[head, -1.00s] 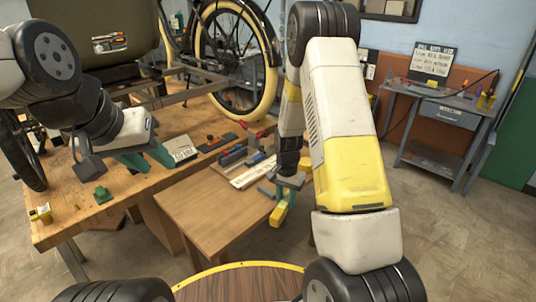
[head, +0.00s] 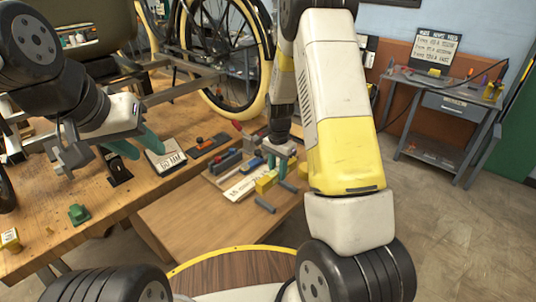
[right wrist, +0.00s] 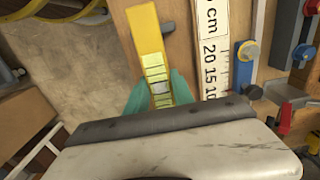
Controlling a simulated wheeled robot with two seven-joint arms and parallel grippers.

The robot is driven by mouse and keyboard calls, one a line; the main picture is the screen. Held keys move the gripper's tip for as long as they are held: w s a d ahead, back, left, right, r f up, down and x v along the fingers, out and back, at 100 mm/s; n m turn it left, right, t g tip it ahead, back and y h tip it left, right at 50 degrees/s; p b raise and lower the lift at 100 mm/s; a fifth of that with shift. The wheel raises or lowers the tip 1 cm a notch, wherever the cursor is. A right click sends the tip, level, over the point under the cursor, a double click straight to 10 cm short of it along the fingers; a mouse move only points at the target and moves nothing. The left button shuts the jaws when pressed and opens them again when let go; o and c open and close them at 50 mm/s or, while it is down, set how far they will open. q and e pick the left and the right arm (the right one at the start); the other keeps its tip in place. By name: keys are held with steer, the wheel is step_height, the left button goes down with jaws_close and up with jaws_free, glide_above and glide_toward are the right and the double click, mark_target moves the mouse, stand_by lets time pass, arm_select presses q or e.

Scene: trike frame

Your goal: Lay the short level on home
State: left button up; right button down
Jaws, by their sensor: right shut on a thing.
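The short level is a yellow bar with a pale green vial. In the right wrist view the level (right wrist: 148,38) sits between the green fingertips of my right gripper (right wrist: 158,92), which is shut on it. In the head view the level (head: 266,182) is at the near right of the small wooden table, beside the white ruler; my right gripper (head: 273,172) is partly hidden there. I cannot tell whether the level touches the surface below. No place marked home can be made out. My left gripper (head: 136,148) is over the workbench, its green fingers apart and empty.
The white ruler (right wrist: 211,45) lies beside the level, with a blue tool (right wrist: 246,62) with a yellow knob beyond it. Several tools stand close by. A "60 MM" sign (head: 166,160) and a green block (head: 79,214) are on the workbench. The small table's near left (head: 190,225) is bare.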

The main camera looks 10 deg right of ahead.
steer(key=shift+f, duration=2.9)
steer(key=shift+f, duration=0.6)
steer(key=c, duration=1)
jaws_free()
step_height(320, 180, up, 8)
steer(key=shift+f, duration=0.1)
